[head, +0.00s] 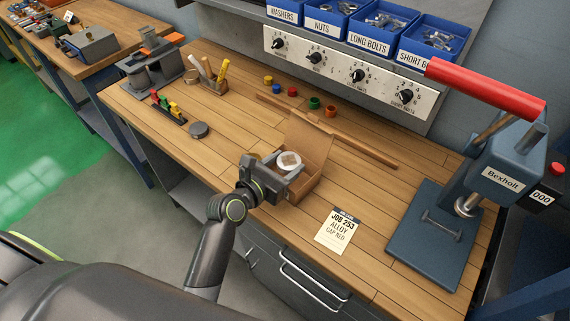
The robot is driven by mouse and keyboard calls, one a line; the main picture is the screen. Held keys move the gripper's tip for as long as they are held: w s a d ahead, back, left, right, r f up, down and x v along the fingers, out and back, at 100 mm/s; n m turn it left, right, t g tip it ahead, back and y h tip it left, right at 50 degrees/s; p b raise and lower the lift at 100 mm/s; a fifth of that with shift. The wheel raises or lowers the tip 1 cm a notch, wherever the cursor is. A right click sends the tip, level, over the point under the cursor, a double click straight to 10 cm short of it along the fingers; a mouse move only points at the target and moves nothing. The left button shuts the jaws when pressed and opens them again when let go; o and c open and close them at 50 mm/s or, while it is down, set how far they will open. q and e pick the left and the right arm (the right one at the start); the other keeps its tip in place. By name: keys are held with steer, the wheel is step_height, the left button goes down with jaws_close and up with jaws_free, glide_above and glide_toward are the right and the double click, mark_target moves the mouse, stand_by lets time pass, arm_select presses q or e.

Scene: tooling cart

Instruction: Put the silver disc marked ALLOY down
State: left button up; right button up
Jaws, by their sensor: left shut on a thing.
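My left gripper (280,168) is shut on a round silver-white disc (289,161) with a tan patch on its face. Any marking on it is too small to read. The gripper and disc show in front of an open cardboard box (319,142) on the wooden bench and hide part of it. I cannot tell whether the disc is over the box or inside its edge. My right gripper is not in view.
A job card (338,230) reading "JOB 253 ALLOY CAP RED" lies on the bench. A blue Bexholt press (436,232) stands right. A dark grey disc (199,130) lies left, near a colored rack (168,108). Small colored caps (292,92) and a wooden strip (365,150) lie behind.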

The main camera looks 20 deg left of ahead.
arm_select(q)
steer(key=shift+f, duration=0.55)
steer(key=o, duration=1)
steer(key=shift+o, duration=0.2)
steer(key=shift+r, duration=0.3)
steer(key=b+v, duration=0.1)
steer(key=v, duration=1.1)
steer(key=shift+r, duration=0.25)
